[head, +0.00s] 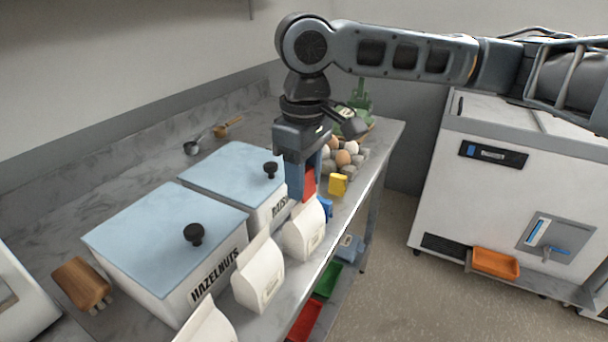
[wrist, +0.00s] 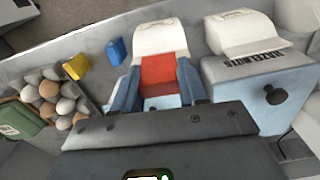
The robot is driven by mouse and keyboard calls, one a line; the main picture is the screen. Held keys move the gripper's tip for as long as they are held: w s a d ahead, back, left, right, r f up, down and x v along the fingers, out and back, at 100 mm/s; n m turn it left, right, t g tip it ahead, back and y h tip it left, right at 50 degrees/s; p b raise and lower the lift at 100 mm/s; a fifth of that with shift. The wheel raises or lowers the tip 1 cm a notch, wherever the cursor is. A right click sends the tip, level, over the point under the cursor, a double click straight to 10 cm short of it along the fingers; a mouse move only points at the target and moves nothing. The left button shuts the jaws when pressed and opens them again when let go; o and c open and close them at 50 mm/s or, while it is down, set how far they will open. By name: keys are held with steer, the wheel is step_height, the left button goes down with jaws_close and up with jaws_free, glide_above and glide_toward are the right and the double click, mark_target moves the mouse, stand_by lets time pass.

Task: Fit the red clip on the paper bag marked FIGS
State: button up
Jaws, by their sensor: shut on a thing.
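My gripper (head: 303,190) points down over the front of the counter and is shut on the red clip (head: 309,184). In the wrist view the red clip (wrist: 158,72) sits between the two blue-grey fingers. A white paper bag (head: 304,230) stands right under the clip; the same bag (wrist: 160,38) shows just beyond the clip in the wrist view. I cannot tell whether the clip touches the bag's top. Two more white bags, a middle one (head: 259,275) and a nearest one (head: 208,325), stand in the row. No bag's marking is readable.
A HAZELNUTS bin (head: 165,250) and a second blue-lidded bin (head: 235,178) stand behind the bags. A blue clip (head: 326,208), a yellow clip (head: 338,184) and an egg tray (head: 345,160) lie beyond. The counter's front edge is close to the bags.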

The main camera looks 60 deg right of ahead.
steer(key=shift+f+b, duration=0.3)
steer(key=shift+f, duration=0.3)
stand_by(0.3)
steer(key=o, duration=1.6)
steer(key=shift+o, duration=0.2)
steer(key=shift+r+p, duration=1.6)
steer(key=shift+p, duration=0.1)
step_height(320, 180, up, 4)
steer(key=p, duration=0.4)
steer(key=shift+r, duration=0.95)
